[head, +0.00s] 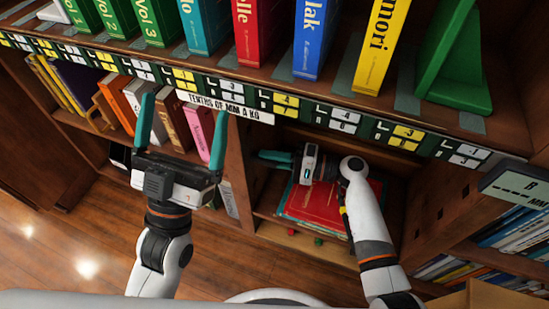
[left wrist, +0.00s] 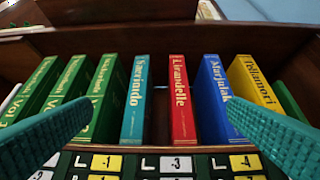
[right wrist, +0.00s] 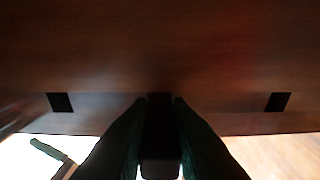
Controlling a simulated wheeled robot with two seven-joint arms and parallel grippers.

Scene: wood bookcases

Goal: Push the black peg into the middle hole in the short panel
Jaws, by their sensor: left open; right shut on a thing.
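In the right wrist view a dark wood panel (right wrist: 230,102) fills the middle, with a square hole near its left end (right wrist: 60,102) and another near its right end (right wrist: 277,102). The black peg (right wrist: 160,135) stands between the fingers of my right gripper, lined up midway between these holes. The peg's tip and the middle hole are too dark to tell apart. In the head view my right gripper (head: 270,158) is inside the lower compartment, pointing left, shut on the peg. My left gripper (head: 183,128) is open and empty in front of the bookcase.
A red flat book (head: 325,208) lies below my right gripper. A small green piece (head: 318,241) and a small red piece (head: 291,232) lie on the compartment's bottom edge. Upright books, including a blue one (head: 315,38), stand on the shelf above. Wood floor (head: 70,240) is clear at left.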

